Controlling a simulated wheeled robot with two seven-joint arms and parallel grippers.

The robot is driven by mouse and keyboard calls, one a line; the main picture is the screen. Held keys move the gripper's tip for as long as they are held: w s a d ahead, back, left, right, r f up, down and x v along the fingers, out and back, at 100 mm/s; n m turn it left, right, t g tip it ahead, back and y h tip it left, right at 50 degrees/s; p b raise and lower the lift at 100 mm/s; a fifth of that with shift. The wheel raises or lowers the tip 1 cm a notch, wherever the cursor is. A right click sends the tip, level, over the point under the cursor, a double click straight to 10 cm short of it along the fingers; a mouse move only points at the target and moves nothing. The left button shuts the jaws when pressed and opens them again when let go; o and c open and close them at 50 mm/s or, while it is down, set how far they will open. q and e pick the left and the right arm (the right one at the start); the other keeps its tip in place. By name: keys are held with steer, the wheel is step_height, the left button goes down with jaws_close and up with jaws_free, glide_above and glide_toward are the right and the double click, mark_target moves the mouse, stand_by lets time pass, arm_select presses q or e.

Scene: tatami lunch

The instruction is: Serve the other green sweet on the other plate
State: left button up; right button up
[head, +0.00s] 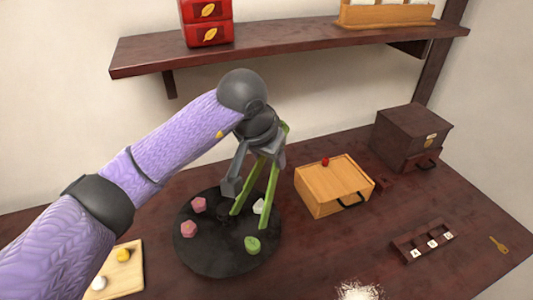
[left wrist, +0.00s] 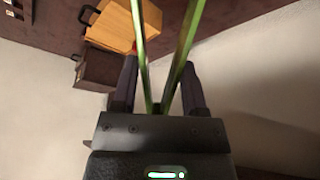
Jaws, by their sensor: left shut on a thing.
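My left gripper (head: 254,168) is shut on green tongs (head: 270,187), which hang down over a round black tray (head: 212,262). In the left wrist view the two green arms of the tongs (left wrist: 186,60) run out between my fingers (left wrist: 158,78) and spread apart. A green sweet (head: 252,244) lies on the tray, just in front of the tong tips and apart from them in the picture. No plate can be made out for certain. My right gripper is not in view.
Two pink sweets (head: 199,204) and a whitish one (head: 259,206) share the tray. A wooden board (head: 130,280) with yellow and white pieces lies left. A light wooden box (head: 330,188), dark chest (head: 408,140), dark rack (head: 424,243) and key (head: 499,244) stand right. A shelf (head: 280,48) hangs above.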

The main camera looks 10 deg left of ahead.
arm_select(q)
step_height(320, 180, down, 10)
steer(key=b, duration=0.6)
steer(key=shift+b, duration=0.4)
arm_select(e)
step_height(320, 180, down, 6)
steer(key=s, duration=0.2)
steer(key=shift+f+g, duration=0.25)
steer(key=shift+g, duration=0.15)
